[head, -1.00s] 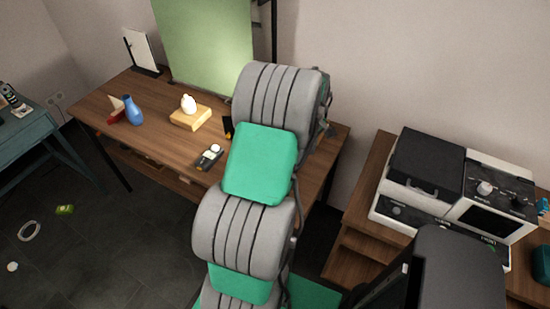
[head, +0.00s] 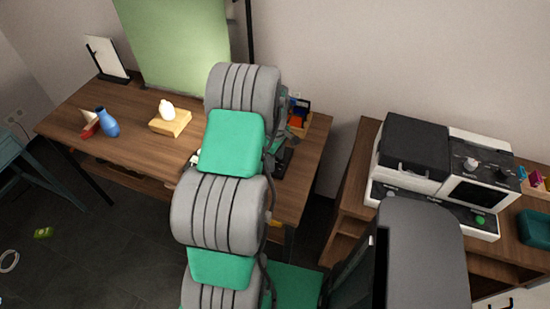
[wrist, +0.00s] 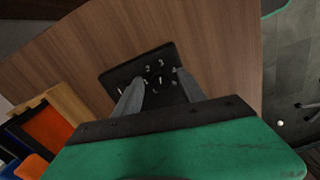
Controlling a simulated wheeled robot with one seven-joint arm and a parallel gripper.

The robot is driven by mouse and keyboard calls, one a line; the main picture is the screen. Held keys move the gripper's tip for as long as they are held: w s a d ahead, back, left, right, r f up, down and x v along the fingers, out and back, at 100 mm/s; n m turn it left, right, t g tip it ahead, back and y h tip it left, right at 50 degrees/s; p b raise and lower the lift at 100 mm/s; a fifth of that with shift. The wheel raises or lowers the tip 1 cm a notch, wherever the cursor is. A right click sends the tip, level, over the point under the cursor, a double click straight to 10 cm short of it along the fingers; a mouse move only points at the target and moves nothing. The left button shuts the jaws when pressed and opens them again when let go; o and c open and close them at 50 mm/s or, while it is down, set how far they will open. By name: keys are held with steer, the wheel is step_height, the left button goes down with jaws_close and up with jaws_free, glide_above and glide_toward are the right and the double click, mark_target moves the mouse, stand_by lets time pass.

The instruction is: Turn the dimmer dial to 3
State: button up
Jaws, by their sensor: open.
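The dimmer is a dark square plate (wrist: 120,77) with small pale marks around its middle, lying on the wooden table in the wrist view. Its dial (wrist: 158,82) is dark with a pale mark, partly framed by my fingers. My gripper (wrist: 159,76) is open, with one finger on each side of the dial. I cannot tell whether the fingers touch it.
An organizer with orange and blue parts (wrist: 50,120) stands close to my gripper, and shows in the head view (head: 298,118). The table edge is near the dimmer's right in the wrist view.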

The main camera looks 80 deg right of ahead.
steer(key=shift+c, duration=0.3)
jaws_close()
stand_by(0.3)
steer(key=shift+f+m+b, duration=0.1)
steer(key=shift+m+b, duration=0.3)
steer(key=shift+m, duration=0.4)
steer(key=shift+o, duration=0.3)
jaws_free()
